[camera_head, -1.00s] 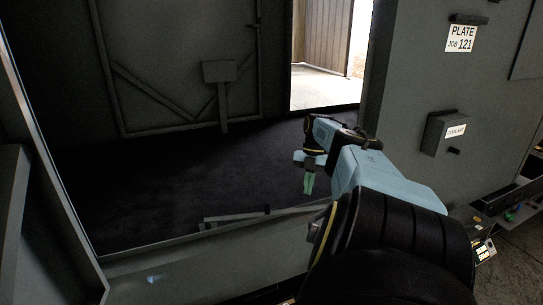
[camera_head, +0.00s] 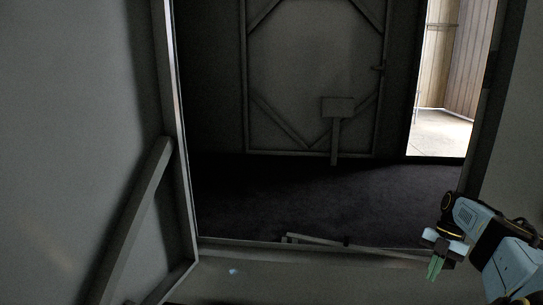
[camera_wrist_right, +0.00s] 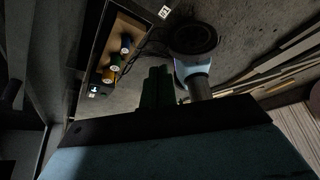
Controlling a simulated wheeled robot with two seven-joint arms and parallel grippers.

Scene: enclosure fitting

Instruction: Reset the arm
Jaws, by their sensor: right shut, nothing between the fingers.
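My right gripper (camera_head: 436,268) shows at the lower right of the head view, with its green fingers pointing down. The fingers are shut together with nothing between them. It hangs in front of the enclosure's front sill, near its right end, and touches nothing that I can see. The green fingers also show in the right wrist view (camera_wrist_right: 157,88), closed side by side. My left gripper is in neither view now.
The enclosure's dark floor (camera_head: 330,195) is bare. A braced panel (camera_head: 315,90) with a small box (camera_head: 338,107) stands at the back. An open grey door (camera_head: 90,120) fills the left. A tray (camera_wrist_right: 128,30) with coloured cylinders shows in the wrist view.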

